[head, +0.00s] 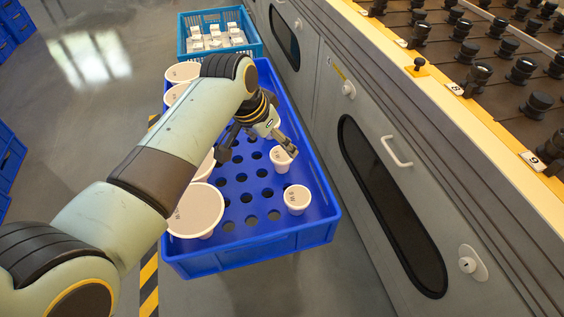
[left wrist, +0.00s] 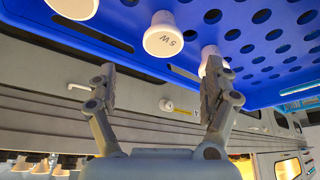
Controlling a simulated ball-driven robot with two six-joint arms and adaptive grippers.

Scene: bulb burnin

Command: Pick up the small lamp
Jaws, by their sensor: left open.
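Small white lamps stand in the right column of the blue crate (head: 323,226). In the head view one small lamp (head: 297,200) is at the near right, and another small lamp (head: 281,159) is beside my left gripper's fingertip. My left gripper (head: 258,149) is open over the crate, partly hiding a further small lamp behind it. In the left wrist view a lamp marked 5W (left wrist: 165,40) shows beyond the gap between the open fingers (left wrist: 160,85). Another lamp (left wrist: 209,52) is partly behind the right finger. Nothing is held. My right gripper is not seen.
Large white lamps (head: 196,212) fill the crate's left side, partly hidden by my left arm. A light-blue crate (head: 258,48) with white boxes stands behind. A grey cabinet (head: 350,110) with a handle and rows of dark sockets on top runs along the right.

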